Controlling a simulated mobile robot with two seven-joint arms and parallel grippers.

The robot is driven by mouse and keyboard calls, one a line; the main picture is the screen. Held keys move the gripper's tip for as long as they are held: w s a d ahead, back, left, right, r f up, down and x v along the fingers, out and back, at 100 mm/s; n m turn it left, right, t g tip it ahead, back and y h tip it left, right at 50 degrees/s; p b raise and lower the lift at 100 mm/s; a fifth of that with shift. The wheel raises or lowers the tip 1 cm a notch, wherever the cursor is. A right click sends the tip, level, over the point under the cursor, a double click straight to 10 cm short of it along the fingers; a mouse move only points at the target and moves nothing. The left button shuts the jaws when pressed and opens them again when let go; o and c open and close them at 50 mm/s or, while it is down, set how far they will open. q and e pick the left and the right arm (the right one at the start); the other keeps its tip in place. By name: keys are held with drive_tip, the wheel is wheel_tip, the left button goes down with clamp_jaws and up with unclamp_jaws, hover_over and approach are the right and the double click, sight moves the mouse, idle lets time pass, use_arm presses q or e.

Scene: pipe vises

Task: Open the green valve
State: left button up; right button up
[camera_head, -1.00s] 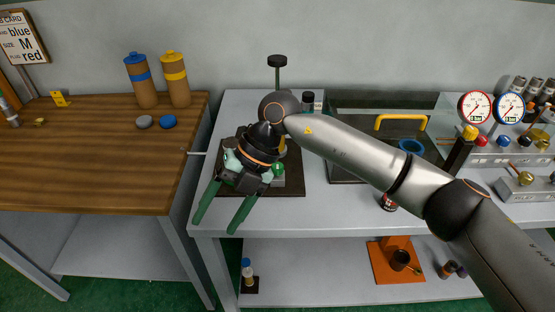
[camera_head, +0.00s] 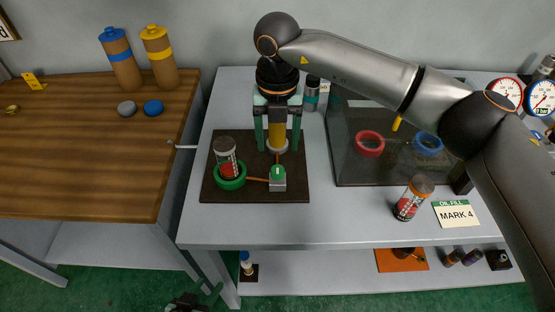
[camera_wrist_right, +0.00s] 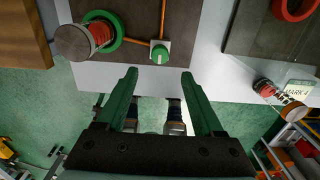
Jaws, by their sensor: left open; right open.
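The green valve (camera_head: 278,171) is a small green knob with a white mark, on a grey block on the dark board. It also shows in the wrist view (camera_wrist_right: 159,54), beyond my right fingertips. My right gripper (camera_head: 276,145) is open and points down, a little behind the valve in the head view. Its green fingers appear on either side of a yellow cylinder (camera_head: 279,130); I cannot tell whether they touch it. The wrist view shows the open fingers (camera_wrist_right: 160,74) with nothing held. My left gripper (camera_head: 204,292) is partly visible at the bottom edge, open.
A clear jar with red contents (camera_head: 227,160) stands in a green ring (camera_head: 230,183) left of the valve, joined by an orange pipe. A glass-walled box (camera_head: 390,160) with red and blue rings stands right.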

sight(277, 169)
wheel_tip(277, 169, down, 8)
drive_tip(key=shift+f+p, duration=0.2)
drive_tip(key=shift+p, duration=0.25)
drive_tip(key=shift+w, duration=0.1)
clamp_jaws()
idle(0.3)
